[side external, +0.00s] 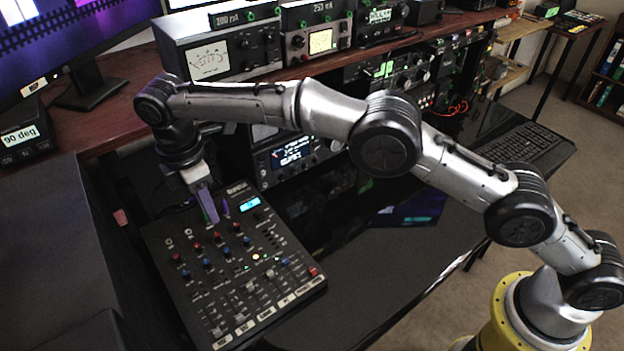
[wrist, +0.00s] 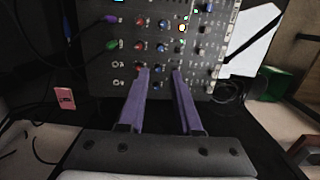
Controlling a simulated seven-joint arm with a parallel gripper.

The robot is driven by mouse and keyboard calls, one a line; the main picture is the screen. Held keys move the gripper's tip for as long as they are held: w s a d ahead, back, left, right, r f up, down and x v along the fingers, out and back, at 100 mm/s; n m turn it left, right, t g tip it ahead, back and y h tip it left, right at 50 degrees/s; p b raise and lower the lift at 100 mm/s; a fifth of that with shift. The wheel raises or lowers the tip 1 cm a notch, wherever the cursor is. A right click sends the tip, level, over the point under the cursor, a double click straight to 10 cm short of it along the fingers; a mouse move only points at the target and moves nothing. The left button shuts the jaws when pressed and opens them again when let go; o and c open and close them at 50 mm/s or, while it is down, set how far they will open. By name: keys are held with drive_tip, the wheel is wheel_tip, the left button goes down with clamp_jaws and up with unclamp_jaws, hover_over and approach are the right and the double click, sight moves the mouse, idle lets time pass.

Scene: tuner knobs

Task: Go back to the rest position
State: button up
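My gripper (side external: 216,207) has two purple fingers pointing down over the back edge of a black mixing console (side external: 273,228) in the side view. In the wrist view my gripper (wrist: 162,71) shows its fingers apart with nothing held between them. The console (wrist: 130,78) lies beyond the fingertips, with red, blue and dark knobs. The fingertips overlap the console's edge in the picture; I cannot tell whether they touch it.
Equipment with a needle meter (side external: 209,61) stands on the wooden shelf behind my arm. A monitor (side external: 75,40) is at the upper left. A keyboard (side external: 522,146) lies on the right of the black desk (side external: 400,260). Purple and green plugs (wrist: 112,43) show at the console's edge.

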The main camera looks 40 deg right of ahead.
drive_tip(key=d+r+m+t+y, duration=0.1)
drive_tip(key=d+r+m, duration=0.1)
drive_tip(key=d+r, duration=0.8)
drive_tip(key=d+r+m+t, duration=0.2)
drive_tip(key=d+r, duration=0.6)
drive_tip(key=r, duration=0.4)
drive_tip(key=s+d+r+m, duration=0.2)
drive_tip(key=s+d+r, duration=0.3)
drive_tip(key=s+d, duration=0.3)
drive_tip(key=s+d+f+m+t, duration=0.1)
drive_tip(key=s+d+m, duration=0.25)
drive_tip(key=s, duration=0.35)
drive_tip(key=s+d+f+m+t, duration=0.1)
drive_tip(key=s+d+m, duration=0.1)
drive_tip(key=s+d, duration=0.45)
drive_tip(key=s+f+m, duration=0.6)
drive_tip(key=s+f, duration=0.5)
drive_tip(key=f, duration=0.2)
drive_tip(key=shift+d+f+m, duration=0.15)
drive_tip(key=shift+d+m, duration=0.2)
drive_tip(key=shift+s, duration=0.1)
